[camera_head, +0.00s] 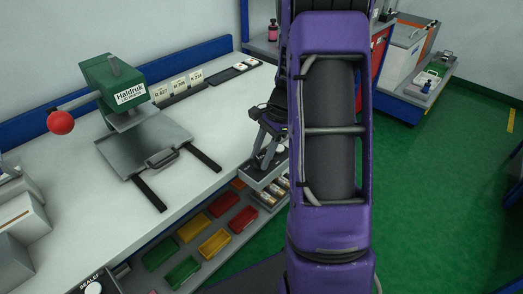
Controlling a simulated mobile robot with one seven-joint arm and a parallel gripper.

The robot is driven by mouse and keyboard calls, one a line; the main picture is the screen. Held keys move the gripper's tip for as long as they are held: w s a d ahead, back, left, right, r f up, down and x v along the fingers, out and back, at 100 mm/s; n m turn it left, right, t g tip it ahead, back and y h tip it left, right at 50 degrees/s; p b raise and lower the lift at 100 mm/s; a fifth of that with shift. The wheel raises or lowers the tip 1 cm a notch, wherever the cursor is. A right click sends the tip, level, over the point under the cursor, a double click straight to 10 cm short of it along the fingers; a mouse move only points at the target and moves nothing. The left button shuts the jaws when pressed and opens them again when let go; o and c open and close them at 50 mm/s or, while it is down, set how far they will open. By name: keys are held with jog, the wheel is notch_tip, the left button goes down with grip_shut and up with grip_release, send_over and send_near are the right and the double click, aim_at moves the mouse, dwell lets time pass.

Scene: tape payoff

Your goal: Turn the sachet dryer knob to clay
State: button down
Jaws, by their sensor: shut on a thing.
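My gripper (264,160) reaches down in front of the bench's right end, its fingers at a small grey control panel (250,174) there. The fingers are shut on what appears to be the panel's knob, which they mostly hide. The panel's lettering is too small to read, so I cannot tell the knob's setting or find the clay mark. My purple arm covers the panel's right side.
A green Haldruk press (115,82) with a red ball handle (61,122) stands on the white bench (75,190). Coloured bins (214,243) sit below its front edge. A sealer knob (93,288) shows at lower left. Green floor (460,170) is clear at right.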

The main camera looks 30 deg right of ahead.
jog(key=n+g+p, duration=0.1)
jog(key=n, duration=0.2)
jog(key=n+g+h+p, duration=0.1)
jog(key=n, duration=0.2)
jog(key=shift+w+r+p, duration=0.1)
jog(key=shift+w+p, duration=0.1)
jog(key=shift+p, duration=0.15)
jog(key=n, duration=0.3)
jog(key=n+g+h+p, duration=0.1)
jog(key=n, duration=0.1)
jog(key=shift+a+n+g, duration=0.15)
jog(key=shift+n+g, duration=0.15)
jog(key=shift+n, duration=0.1)
jog(key=shift+h, duration=0.3)
jog(key=shift+c, duration=1.6)
grip_release()
jog(key=p+v, duration=0.1)
jog(key=v, duration=1.6)
jog(key=shift+w+p, duration=0.15)
jog(key=shift+p, duration=0.2)
jog(key=shift+r, duration=0.1)
